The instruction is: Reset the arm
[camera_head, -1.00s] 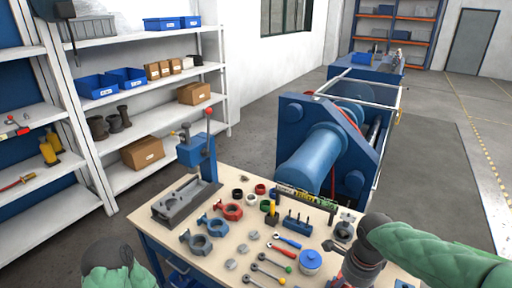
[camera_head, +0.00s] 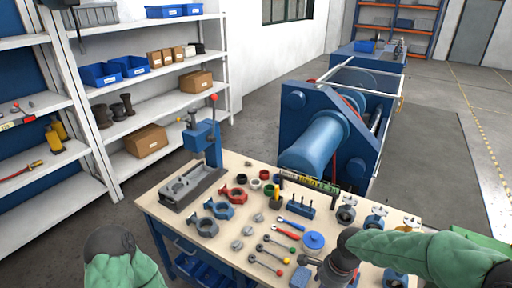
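My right arm (camera_head: 430,255), in a green sleeve, reaches in from the right over the front of the workbench (camera_head: 160,207). Its dark wrist bends down, and my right gripper (camera_head: 318,275) is low at the bottom of the view near the bench's front. Its fingers are too dark and foreshortened to tell open from shut. My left arm (camera_head: 125,265) shows only as a green sleeve and dark joint at the bottom left, off the bench; its gripper is out of view. Red (camera_head: 233,194) and blue (camera_head: 219,210) valve bodies lie on the bench.
A blue press (camera_head: 208,140) stands at the bench's back left. Ratchet tools (camera_head: 272,254), a blue disc (camera_head: 314,240) and several small valve parts (camera_head: 346,214) lie around my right arm. A large blue machine (camera_head: 320,140) stands behind; shelves (camera_head: 150,105) line the left.

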